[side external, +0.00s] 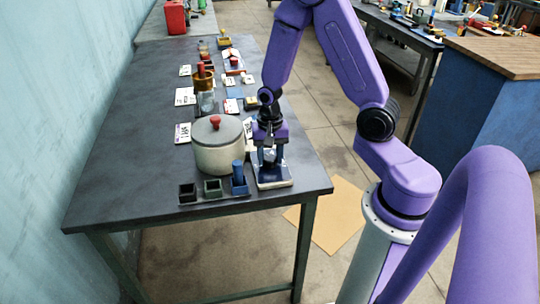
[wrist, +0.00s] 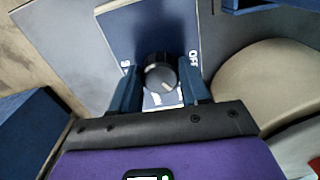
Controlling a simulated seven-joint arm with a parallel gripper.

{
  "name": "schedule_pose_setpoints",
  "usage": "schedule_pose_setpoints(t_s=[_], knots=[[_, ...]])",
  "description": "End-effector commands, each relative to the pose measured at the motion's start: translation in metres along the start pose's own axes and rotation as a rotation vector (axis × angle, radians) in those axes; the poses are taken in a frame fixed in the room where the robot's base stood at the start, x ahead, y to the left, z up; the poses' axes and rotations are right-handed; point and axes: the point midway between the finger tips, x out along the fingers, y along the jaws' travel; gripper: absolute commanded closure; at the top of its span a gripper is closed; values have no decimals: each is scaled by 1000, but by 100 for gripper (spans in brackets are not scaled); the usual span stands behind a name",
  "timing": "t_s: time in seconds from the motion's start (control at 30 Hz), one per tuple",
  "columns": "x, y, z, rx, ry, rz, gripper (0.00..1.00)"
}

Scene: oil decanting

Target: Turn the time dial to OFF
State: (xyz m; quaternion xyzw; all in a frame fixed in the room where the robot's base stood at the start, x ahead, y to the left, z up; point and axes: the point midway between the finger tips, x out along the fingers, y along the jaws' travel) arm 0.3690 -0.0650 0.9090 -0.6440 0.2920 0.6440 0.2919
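The time dial (wrist: 160,76) is a round black-and-grey knob on a blue panel (wrist: 150,25) in the wrist view. A light line on its face slants toward the lower right. White OFF lettering (wrist: 194,62) is on the panel to the right of the dial, and another white mark (wrist: 126,67) is to its left. My gripper (wrist: 161,80) has one blue finger on each side of the dial, very close to it; whether they touch it is unclear. In the side view my gripper (side external: 268,157) points down over a small device (side external: 272,179) near the table's front right corner; the dial is hidden there.
A pale pot (side external: 217,152) with a red-knobbed lid stands just left of my gripper. The table's left side (side external: 130,150) is clear.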

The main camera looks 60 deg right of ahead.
Motion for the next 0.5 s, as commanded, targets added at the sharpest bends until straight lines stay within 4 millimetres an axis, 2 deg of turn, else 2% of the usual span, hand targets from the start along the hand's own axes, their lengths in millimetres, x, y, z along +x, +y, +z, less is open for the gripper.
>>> schedule_pose_setpoints(t_s=[0.27,0.5], knots=[[0,0,0,-19,0,0,85],[0,0,0,-125,0,0,85]])
